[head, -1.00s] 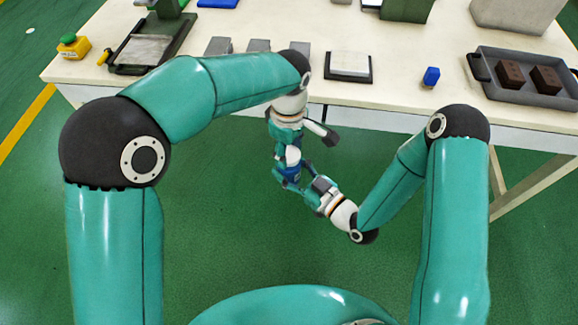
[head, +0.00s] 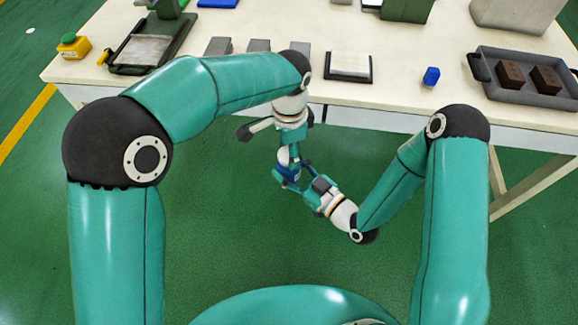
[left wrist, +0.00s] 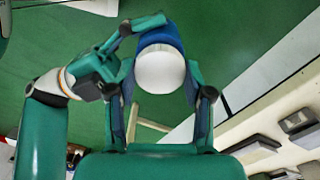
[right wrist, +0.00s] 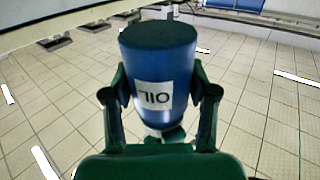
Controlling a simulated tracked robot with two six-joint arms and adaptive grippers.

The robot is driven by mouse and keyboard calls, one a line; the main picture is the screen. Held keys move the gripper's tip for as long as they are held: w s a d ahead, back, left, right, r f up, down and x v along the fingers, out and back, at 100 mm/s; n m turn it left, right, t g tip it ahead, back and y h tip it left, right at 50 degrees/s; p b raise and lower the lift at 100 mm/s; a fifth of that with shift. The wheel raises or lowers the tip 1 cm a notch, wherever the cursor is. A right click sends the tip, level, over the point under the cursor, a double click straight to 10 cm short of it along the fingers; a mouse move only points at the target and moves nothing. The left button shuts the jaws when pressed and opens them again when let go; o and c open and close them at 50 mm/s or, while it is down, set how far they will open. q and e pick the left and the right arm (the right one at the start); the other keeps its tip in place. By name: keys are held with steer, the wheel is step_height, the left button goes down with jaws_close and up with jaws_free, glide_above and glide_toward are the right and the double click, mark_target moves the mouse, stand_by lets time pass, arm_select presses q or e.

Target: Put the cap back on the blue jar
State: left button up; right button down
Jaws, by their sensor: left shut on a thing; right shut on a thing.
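The blue jar (head: 290,171) is held in the air in front of the table by my right gripper (head: 291,179). In the right wrist view the jar (right wrist: 158,62) sits between the two fingers (right wrist: 160,110), its OIL label upside down in the picture. My left gripper (head: 286,152) comes from above and is shut on the white cap (left wrist: 160,72). In the left wrist view the cap lies in line with the jar (left wrist: 160,38), covering its end. Whether the cap is fully seated cannot be told.
The table (head: 400,103) is beyond both grippers. On it are a white slab on a dark base (head: 348,64), a small blue object (head: 431,77), a dark tray (head: 530,97) with brown blocks and a yellow button box (head: 72,45). Open floor surrounds the jar.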

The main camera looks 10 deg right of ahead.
arm_select(q)
steer(key=m, duration=0.5)
steer(key=shift+w+a, duration=0.1)
steer(key=shift+w, duration=0.1)
steer(key=o, duration=1.3)
steer(key=shift+s, duration=0.1)
steer(key=shift+r, duration=2.25)
steer(key=shift+c, duration=0.5)
